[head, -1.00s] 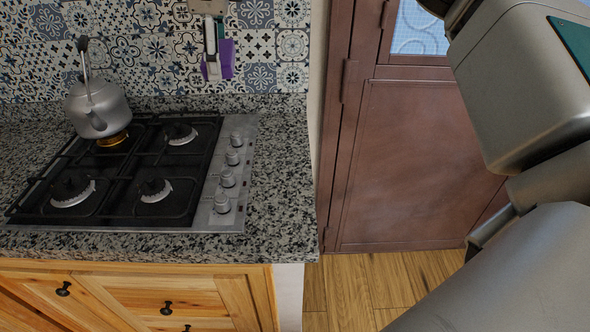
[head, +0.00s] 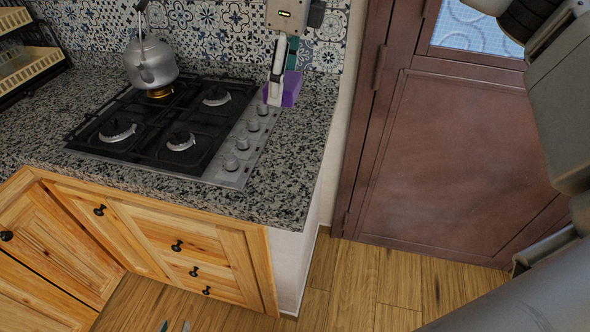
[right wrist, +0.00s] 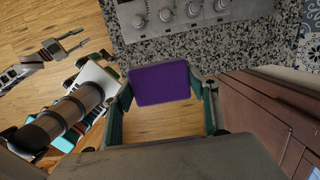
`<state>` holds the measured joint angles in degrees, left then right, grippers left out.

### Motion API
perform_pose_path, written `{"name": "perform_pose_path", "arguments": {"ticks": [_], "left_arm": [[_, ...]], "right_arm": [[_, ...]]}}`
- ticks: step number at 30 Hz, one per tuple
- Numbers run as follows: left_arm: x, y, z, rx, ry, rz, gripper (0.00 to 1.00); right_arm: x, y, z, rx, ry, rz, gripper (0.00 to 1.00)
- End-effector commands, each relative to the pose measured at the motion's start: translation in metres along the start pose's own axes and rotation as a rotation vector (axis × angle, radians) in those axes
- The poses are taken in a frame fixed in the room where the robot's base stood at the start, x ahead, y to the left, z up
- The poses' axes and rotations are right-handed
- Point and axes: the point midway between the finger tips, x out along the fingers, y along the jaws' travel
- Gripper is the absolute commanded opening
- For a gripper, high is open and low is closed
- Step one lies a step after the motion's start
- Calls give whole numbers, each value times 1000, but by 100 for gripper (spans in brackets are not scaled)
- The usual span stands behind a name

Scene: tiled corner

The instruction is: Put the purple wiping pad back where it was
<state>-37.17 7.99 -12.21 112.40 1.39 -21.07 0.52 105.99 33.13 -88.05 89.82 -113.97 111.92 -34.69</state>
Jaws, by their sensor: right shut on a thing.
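The purple wiping pad (head: 291,88) is in my right gripper (head: 281,82), which is shut on it. In the head view it appears by the back right corner of the stove; its height above the counter is hard to judge. In the right wrist view the pad (right wrist: 160,84) sits flat between the two green fingers (right wrist: 161,98), overlapping the counter edge and floor in the picture. My left gripper (right wrist: 72,41) is empty with its fingers apart.
The granite counter (head: 290,160) has a bare strip right of the black stove (head: 165,130). A grey kettle (head: 151,62) stands on the back left burner. A cream rack (head: 30,65) is at far left. A brown door (head: 450,150) stands right, beyond open wooden floor (head: 350,280).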

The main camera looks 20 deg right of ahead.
Motion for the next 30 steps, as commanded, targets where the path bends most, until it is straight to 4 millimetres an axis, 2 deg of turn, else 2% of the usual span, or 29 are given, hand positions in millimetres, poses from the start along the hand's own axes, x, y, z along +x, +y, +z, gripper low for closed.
{"name": "perform_pose_path", "arguments": {"ticks": [4, 7, 21, 24, 30], "left_arm": [[0, 0, 0, 0, 0, 0, 30], [0, 0, 0, 0, 0, 0, 30], [-1, -1, -2, 0, 0, -1, 30], [-1, -1, -2, 0, 0, -1, 30], [-1, -1, -3, 0, 1, -1, 30]], "right_arm": [[7, 3, -2, 5, 0, 10, 41], [22, 4, -6, 5, 3, 14, 41], [131, 4, -22, 6, 2, 13, 41], [147, 4, -24, 6, 0, 11, 41], [160, 4, -26, 6, 0, 10, 41]]}}
